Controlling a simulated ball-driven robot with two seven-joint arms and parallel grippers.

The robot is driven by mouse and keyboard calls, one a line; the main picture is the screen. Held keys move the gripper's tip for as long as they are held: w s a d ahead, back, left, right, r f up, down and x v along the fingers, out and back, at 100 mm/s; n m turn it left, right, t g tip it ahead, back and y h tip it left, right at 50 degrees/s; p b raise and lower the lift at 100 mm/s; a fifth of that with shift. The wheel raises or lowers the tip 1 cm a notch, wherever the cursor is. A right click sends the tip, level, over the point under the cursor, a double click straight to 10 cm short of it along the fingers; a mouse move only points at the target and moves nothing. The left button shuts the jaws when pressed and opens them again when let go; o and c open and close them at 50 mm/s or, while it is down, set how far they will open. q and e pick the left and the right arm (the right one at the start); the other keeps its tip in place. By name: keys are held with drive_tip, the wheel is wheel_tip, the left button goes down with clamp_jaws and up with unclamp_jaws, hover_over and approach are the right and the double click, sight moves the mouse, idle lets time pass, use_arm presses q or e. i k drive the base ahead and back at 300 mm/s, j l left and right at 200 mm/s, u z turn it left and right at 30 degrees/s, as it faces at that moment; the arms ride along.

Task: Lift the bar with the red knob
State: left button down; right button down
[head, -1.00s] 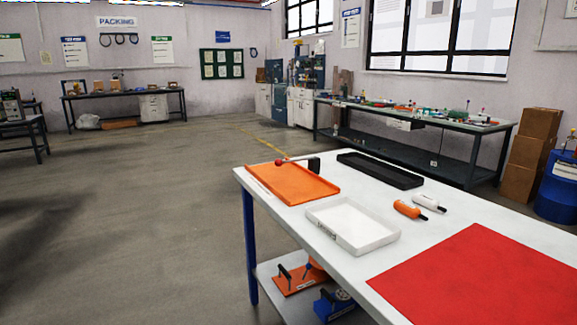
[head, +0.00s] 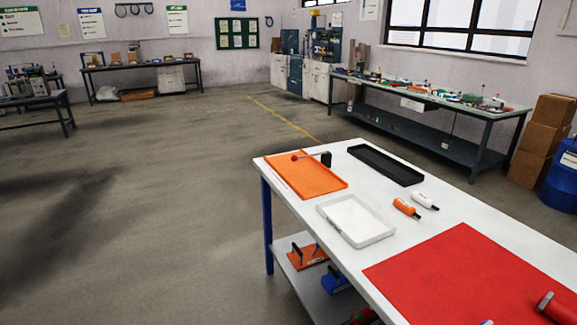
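A thin bar (head: 309,155) with a red knob (head: 294,158) at its left end shows at the far left of the white table. Its right end meets a small dark upright piece (head: 326,159). The bar is near the far edge of the orange tray (head: 312,183); I cannot tell whether it stands in the tray or just behind it. Neither of my grippers is in the head view.
A white tray (head: 372,237), a black tray (head: 418,181), an orange bottle (head: 405,208) and a white bottle (head: 424,201) are on the table. A red mat (head: 460,275) covers the near part. A red and grey cylinder (head: 560,308) is at the lower right. Open floor lies left.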

sight(295, 157)
drive_tip(key=i+z, duration=0.15)
drive_tip(key=z, duration=0.25)
drive_tip(key=i+j+z, duration=0.15)
drive_tip(key=z, duration=0.25)
drive_tip(key=i+j+z, duration=0.1)
drive_tip(key=i+j, duration=0.2)
drive_tip(key=i+j+z, duration=0.1)
drive_tip(key=i+j, duration=0.15)
drive_tip(key=j, duration=0.15)
drive_tip(key=i+j, duration=0.25)
drive_tip(key=j, duration=0.15)
drive_tip(key=i+j+z, duration=0.25)
drive_tip(key=i+j, duration=0.2)
drive_tip(key=j, duration=0.35)
